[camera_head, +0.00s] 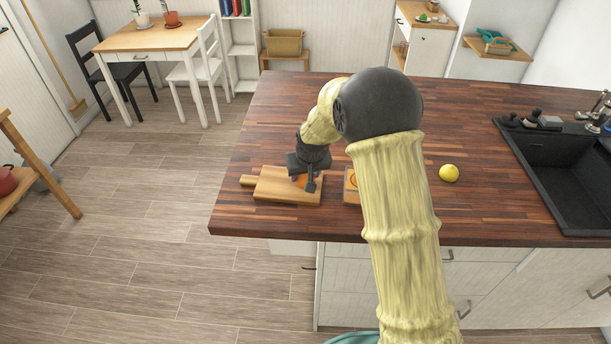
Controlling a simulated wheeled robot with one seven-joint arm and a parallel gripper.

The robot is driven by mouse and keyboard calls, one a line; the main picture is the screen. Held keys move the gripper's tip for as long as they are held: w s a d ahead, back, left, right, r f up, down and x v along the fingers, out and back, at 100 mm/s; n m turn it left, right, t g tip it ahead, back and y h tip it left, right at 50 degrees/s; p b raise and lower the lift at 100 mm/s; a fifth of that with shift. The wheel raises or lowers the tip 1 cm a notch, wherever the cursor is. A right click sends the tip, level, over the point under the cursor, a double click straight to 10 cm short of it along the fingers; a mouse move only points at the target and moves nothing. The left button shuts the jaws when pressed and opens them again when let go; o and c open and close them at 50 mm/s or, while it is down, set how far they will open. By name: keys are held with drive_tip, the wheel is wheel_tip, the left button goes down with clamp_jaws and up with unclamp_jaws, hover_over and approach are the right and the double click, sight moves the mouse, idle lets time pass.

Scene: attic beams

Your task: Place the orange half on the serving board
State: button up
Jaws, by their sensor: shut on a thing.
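The serving board (272,190), a light wooden board with a handle to the left, lies near the front edge of the dark wooden counter. My gripper (307,183) is over the right part of this board, pointing down, shut on the orange half (299,181). The orange half shows only as a small orange patch between and behind the fingers. It is low over the board, but I cannot tell whether it touches the wood.
Another wooden board (351,197) with an orange round piece (354,181) lies to the right, partly hidden by my arm. A yellow lemon (449,173) lies farther right. A black sink (560,175) is at the right. The counter behind the serving board is clear.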

drive_tip(key=shift+f, duration=0.65)
drive_tip(key=shift+f, duration=0.1)
drive_tip(key=o, duration=0.9)
drive_tip(key=b+v, duration=0.1)
drive_tip(key=v, duration=1.1)
drive_tip(key=shift+s, duration=0.1)
